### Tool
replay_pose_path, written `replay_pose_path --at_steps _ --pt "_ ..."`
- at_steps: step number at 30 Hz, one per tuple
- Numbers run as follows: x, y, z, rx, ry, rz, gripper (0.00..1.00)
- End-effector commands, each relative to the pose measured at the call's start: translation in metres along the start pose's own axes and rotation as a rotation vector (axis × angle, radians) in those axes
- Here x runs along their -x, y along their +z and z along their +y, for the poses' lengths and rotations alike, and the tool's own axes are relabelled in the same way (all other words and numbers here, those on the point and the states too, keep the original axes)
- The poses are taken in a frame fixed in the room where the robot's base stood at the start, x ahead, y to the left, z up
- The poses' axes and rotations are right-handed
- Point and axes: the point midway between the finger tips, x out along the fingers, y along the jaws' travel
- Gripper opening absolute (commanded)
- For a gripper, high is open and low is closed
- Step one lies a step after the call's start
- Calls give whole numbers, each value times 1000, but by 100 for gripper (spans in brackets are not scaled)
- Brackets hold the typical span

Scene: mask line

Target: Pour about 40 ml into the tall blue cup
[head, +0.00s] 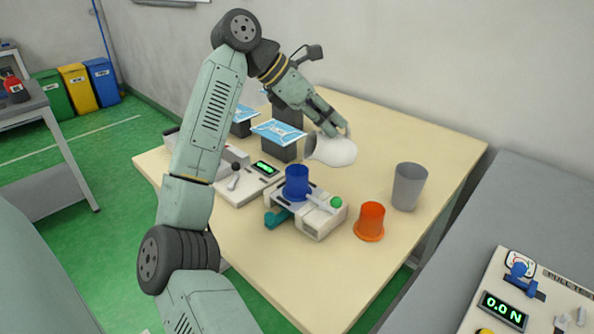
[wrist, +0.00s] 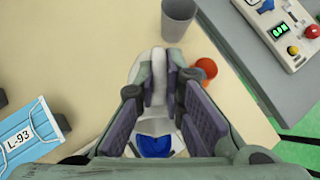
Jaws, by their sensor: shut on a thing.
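The tall blue cup (head: 297,184) stands upright on a white device with a green knob (head: 322,219) near the table's middle. In the wrist view the blue cup (wrist: 155,146) shows low between my fingers. My gripper (head: 334,128) is shut on a white jug (head: 338,152), gripping its upper side. The jug is tipped well over, with its mouth towards the left, above and behind the blue cup in the head view. In the wrist view my gripper (wrist: 160,85) hides much of the jug (wrist: 148,60). No stream of liquid shows, and the liquid levels are hidden.
An orange cup (head: 370,221) and a grey cup (head: 409,187) stand to the right on the table (head: 440,150). A box with a green display (head: 250,180) stands left of the blue cup. Blue masks (head: 279,133) lie on dark stands behind.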

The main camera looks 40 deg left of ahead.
Motion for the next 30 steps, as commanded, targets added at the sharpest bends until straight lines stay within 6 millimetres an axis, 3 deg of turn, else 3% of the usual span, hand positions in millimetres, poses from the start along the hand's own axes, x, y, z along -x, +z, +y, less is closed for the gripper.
replay_pose_path --at_steps 15,21,25,30 --pt "3 0 0 -2 -1 -29 0" --pt "-2 22 -1 7 11 223 0" --pt "-14 13 0 14 12 278 0" --pt "-20 16 0 17 17 375 0"
